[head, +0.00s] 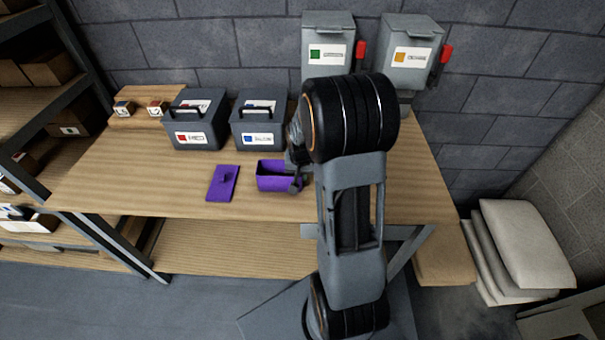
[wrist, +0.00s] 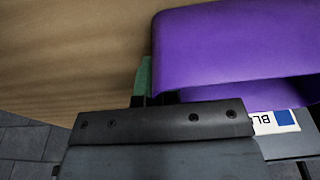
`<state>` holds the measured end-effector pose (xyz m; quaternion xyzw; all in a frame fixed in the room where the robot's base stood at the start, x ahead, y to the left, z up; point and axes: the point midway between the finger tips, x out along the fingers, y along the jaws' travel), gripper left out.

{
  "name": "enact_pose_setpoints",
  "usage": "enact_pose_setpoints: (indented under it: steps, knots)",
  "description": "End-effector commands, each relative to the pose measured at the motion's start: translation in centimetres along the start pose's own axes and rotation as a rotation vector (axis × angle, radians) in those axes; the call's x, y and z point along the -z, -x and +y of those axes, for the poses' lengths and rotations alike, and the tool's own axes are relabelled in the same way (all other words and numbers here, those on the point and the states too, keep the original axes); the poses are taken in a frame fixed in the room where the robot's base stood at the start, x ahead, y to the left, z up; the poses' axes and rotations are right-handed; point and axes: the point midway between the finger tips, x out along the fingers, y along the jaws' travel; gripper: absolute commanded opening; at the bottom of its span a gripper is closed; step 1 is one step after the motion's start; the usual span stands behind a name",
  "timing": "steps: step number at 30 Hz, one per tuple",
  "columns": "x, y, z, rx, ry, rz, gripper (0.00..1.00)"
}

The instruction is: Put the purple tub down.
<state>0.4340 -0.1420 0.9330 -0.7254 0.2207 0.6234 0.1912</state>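The purple tub (head: 268,180) is open-topped and sits over the front of the wooden table, right of a flat purple lid (head: 222,183) with a small knob. My gripper (head: 297,182) is at the tub's right end and appears shut on its wall. In the wrist view the tub (wrist: 235,40) fills the upper right, with a green finger pad (wrist: 144,78) against its edge. The other finger is hidden. I cannot tell whether the tub's base touches the table.
Behind the tub stand a grey box with a red label (head: 195,125) and one with a blue label (head: 258,128). Two small label blocks (head: 123,109) are at the back left. Grey dispensers (head: 328,55) hang on the wall. The table (head: 120,185) is clear left of the lid.

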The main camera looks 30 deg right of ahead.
Motion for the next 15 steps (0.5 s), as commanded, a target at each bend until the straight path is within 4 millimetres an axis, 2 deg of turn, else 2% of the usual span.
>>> enact_pose_setpoints:
  steps: [1, 3, 9, 15]
  knots:
    - [-0.01, -0.30, -0.01, 0.000, 0.000, 0.001, 0.00]
    - [-0.02, -0.14, 0.00, 0.000, 0.000, 0.000, 0.09]
    - [-0.02, -0.13, 0.00, 0.000, 0.000, 0.000, 0.28]
    - [-0.01, -0.11, 0.01, 0.000, 0.000, 0.000, 0.28]
